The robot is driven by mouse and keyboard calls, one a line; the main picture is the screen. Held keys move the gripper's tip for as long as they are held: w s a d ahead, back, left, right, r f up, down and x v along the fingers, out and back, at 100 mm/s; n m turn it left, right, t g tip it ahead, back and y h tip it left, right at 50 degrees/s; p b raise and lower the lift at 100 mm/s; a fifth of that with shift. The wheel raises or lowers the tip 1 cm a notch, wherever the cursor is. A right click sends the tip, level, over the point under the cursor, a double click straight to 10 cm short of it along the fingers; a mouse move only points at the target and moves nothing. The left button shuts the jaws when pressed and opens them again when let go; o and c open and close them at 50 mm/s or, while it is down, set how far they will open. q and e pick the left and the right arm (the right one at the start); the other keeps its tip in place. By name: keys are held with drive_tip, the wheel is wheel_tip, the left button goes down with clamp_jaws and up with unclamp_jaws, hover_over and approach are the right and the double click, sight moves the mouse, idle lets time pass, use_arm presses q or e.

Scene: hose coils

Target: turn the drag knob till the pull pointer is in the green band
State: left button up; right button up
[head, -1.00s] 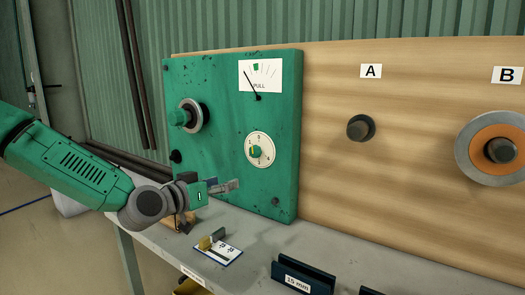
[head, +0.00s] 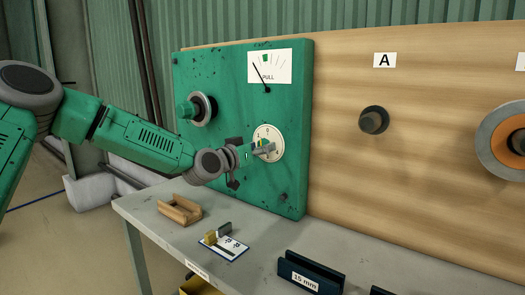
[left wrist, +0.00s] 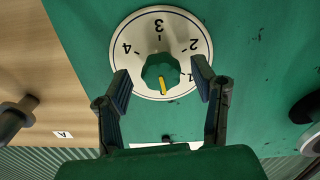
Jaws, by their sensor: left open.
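The drag knob (left wrist: 161,73) is green with a yellow mark, on a white dial (left wrist: 135,28) numbered 1 to 4. In the left wrist view, upside down, the mark points down, away from the 3. My left gripper (left wrist: 161,82) is open, one finger on each side of the knob with gaps between. In the head view my left gripper (head: 264,149) is in front of the dial (head: 277,136) and hides part of it. The pull gauge (head: 284,67) has a black pointer (head: 260,77) leaning left, left of the green band (head: 265,58). My right gripper is out of view.
The green panel (head: 232,85) also carries a reel spindle (head: 201,109) at left. Below, the grey bench (head: 165,228) holds a wooden cradle (head: 179,209), a small card stand (head: 224,246) and a dark 15 mm holder (head: 310,277). A peg (head: 374,119) sticks out under sign A.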

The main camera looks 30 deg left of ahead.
use_arm(q)
drive_tip(key=shift+w+a+f, duration=0.1)
drive_tip(key=shift+w+a, duration=0.1)
drive_tip(key=shift+w, duration=0.25)
drive_tip(key=shift+c, duration=0.3)
drive_tip(key=shift+d, duration=0.15)
drive_tip(key=c, duration=1.1)
